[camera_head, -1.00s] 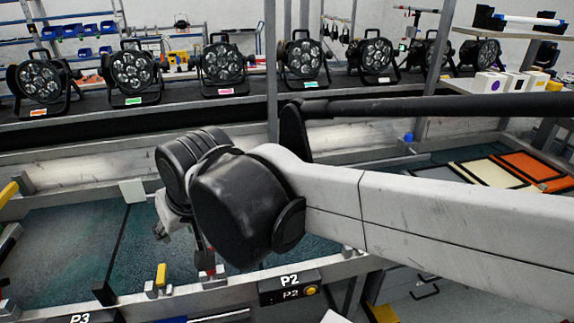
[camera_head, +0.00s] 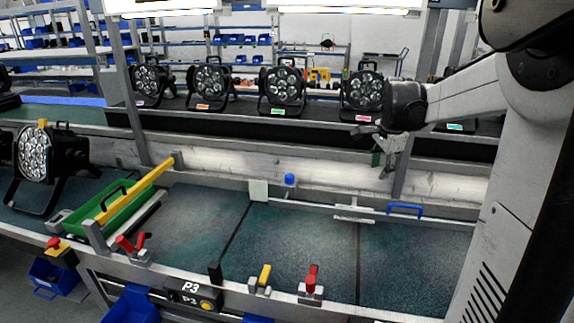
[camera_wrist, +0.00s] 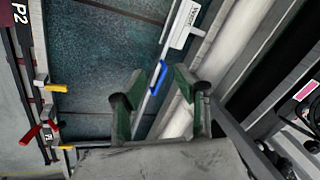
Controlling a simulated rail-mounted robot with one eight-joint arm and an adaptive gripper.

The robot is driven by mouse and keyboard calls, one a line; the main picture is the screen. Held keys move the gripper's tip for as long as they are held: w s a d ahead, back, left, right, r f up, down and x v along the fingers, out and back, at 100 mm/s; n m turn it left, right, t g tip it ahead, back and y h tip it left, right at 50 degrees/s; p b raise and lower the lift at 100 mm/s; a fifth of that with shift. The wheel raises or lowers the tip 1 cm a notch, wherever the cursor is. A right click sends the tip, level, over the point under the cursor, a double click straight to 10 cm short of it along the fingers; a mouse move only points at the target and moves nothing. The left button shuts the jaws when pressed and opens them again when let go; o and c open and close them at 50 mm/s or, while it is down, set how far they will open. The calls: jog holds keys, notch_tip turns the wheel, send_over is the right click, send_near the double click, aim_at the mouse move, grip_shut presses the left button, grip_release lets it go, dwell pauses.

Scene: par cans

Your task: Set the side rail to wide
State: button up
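The side rail appears to be the thin pale rail along the back of the conveyor bed, with a blue handle (camera_head: 405,209) and a white label plate (camera_head: 354,212). The wrist view also shows the blue handle (camera_wrist: 157,77) and the label plate (camera_wrist: 181,25), whose lettering is too small to read surely. My gripper (camera_head: 385,155) is above and behind the handle, near the back wall. In the wrist view my gripper (camera_wrist: 158,92) has its two green-grey fingers spread apart with nothing between them. The handle shows beyond the fingers, apart from them.
A blue knob (camera_head: 290,180) stands on the back ledge. Red clamp levers (camera_head: 312,278), a yellow lever (camera_head: 265,275) and the P3 box (camera_head: 193,295) line the front edge. Par cans (camera_head: 283,86) stand behind.

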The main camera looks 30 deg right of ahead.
jog(key=s+d+f+m+g, duration=0.1)
jog(key=d+f+m, duration=0.2)
jog(key=d, duration=0.5)
jog(key=s+d+f+m, duration=0.1)
jog(key=d+f+m, duration=0.15)
jog(key=d, duration=0.45)
jog(key=x, duration=1.3)
jog(key=shift+a+f, duration=0.1)
jog(key=shift+f, duration=0.1)
grip_shut()
jog(key=shift+w, duration=0.1)
